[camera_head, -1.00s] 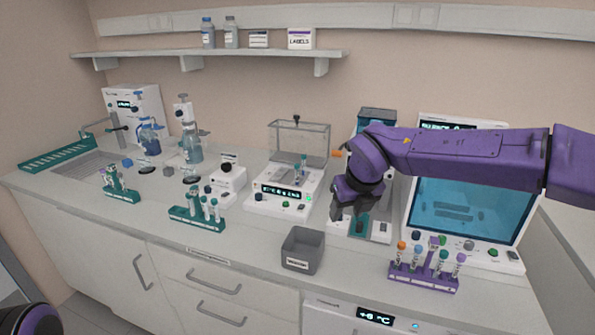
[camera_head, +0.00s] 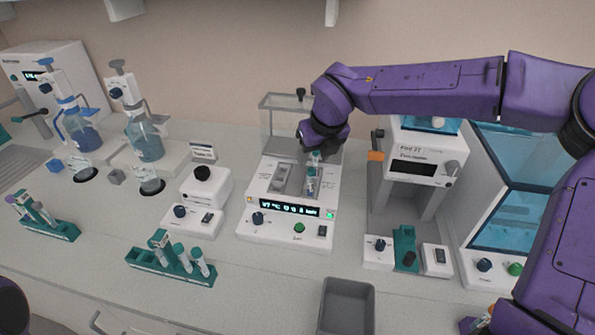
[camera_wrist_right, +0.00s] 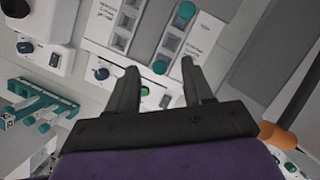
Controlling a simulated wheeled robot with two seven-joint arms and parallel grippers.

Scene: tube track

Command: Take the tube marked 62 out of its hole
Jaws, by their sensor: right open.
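My right gripper (camera_head: 320,150) is over the white block device (camera_head: 287,228) with a lit display. In the right wrist view the gripper (camera_wrist_right: 158,80) is open, its two fingers apart. A teal-capped tube (camera_head: 311,181) stands in that device, just below the gripper. In the right wrist view one teal cap (camera_wrist_right: 160,67) shows between the fingertips and another teal cap (camera_wrist_right: 187,10) lies farther up the same row of holes. I cannot read the number 62 on any tube. My left gripper is not in view.
A teal rack (camera_head: 135,257) with several tubes stands at front left, another teal rack (camera_head: 67,231) farther left. A grey bin (camera_head: 345,308) is in front. A clear lid (camera_head: 283,105) stands behind the device; a white press-like machine (camera_head: 419,150) is to the right.

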